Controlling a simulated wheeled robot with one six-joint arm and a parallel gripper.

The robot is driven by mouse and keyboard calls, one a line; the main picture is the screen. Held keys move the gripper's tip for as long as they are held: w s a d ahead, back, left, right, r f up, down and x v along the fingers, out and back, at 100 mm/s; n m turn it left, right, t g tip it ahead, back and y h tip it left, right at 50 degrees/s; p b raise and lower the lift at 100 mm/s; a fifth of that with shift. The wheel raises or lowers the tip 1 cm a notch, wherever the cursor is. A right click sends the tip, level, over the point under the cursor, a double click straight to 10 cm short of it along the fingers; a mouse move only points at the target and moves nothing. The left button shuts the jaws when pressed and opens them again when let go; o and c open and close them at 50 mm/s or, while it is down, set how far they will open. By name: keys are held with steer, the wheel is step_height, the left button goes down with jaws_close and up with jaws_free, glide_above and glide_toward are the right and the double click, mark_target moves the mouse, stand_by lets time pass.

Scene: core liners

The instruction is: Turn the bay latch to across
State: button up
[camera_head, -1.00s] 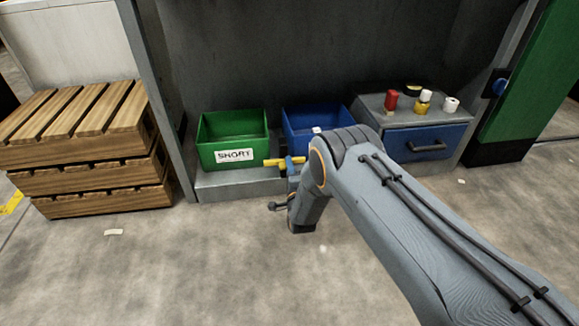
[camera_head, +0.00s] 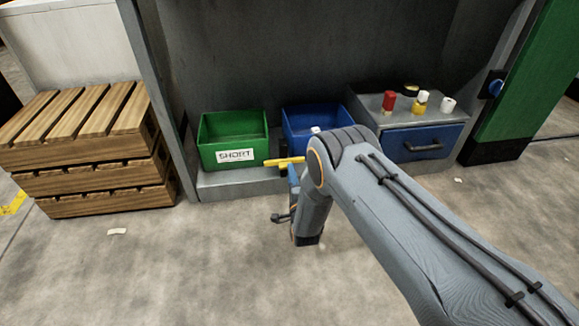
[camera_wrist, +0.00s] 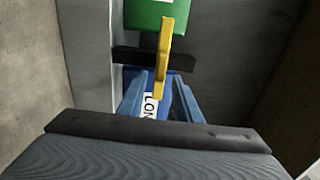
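The yellow bay latch (camera_head: 284,161) is a bar lying roughly left to right in the head view, in front of the gap between the green and blue bins. In the wrist view the latch (camera_wrist: 165,45) runs nearly upright, in front of a dark crosspiece. My gripper (camera_wrist: 158,88) is open, with its two blue-grey fingers apart on either side of the latch's near end. I see gaps beside the bar, so the fingers do not look closed on it. In the head view my arm hides most of the gripper.
The green bin (camera_head: 233,128) marked SHORT and the blue bin (camera_head: 300,127) stand on a grey ledge behind. A drawer unit (camera_head: 423,143) holds a red, a yellow and a white item. Wooden crates (camera_head: 80,125) stand at left.

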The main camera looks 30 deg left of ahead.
steer(key=shift+p+v, duration=0.4)
steer(key=shift+v, duration=0.95)
